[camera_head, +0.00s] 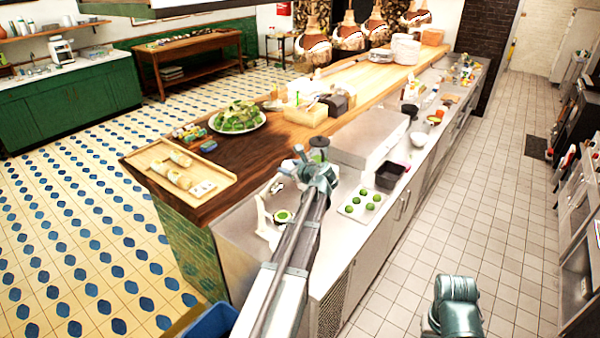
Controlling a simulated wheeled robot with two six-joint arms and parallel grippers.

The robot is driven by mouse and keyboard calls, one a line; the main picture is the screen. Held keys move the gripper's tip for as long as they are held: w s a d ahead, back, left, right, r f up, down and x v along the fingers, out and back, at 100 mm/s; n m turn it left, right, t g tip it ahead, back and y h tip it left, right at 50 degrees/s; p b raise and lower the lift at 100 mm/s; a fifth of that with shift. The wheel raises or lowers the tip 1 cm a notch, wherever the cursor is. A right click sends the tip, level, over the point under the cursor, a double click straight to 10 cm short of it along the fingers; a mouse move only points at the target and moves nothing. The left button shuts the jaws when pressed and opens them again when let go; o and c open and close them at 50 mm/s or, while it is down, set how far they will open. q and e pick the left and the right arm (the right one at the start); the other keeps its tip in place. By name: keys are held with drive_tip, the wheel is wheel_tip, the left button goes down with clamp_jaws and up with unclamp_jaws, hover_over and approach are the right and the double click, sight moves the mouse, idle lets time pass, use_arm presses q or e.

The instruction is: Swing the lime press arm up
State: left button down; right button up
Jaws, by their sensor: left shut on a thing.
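The white lime press (262,218) stands on the steel counter near its left end, with a green lime half (283,215) at its middle. My left arm reaches up from the bottom of the view, just right of the press. My left gripper (300,168) is at the upper right of the press, shut on what looks like the press arm (278,187). The wrist hides part of this contact, and the arm's exact angle is hard to tell. My right gripper is not in view; only a teal part of my right arm shows at the bottom right.
A tray of limes (350,208) and a dark square container (390,175) sit right of my left arm. A wooden tray with rolls (215,188) and a plate of greens (262,122) lie on the wooden counter.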

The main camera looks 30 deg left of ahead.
use_arm(q)
drive_tip(key=w+a+r+p, duration=0.1)
drive_tip(key=a+r, duration=0.1)
drive_tip(key=a, duration=0.8)
drive_tip(key=w+a+r+p, duration=0.1)
drive_tip(key=a+r+p, duration=0.1)
drive_tip(key=a, duration=0.9)
drive_tip(key=shift+a, duration=0.15)
drive_tip(key=shift+r, duration=0.1)
drive_tip(key=shift+c, duration=1.8)
unclamp_jaws()
drive_tip(key=shift+s, duration=0.1)
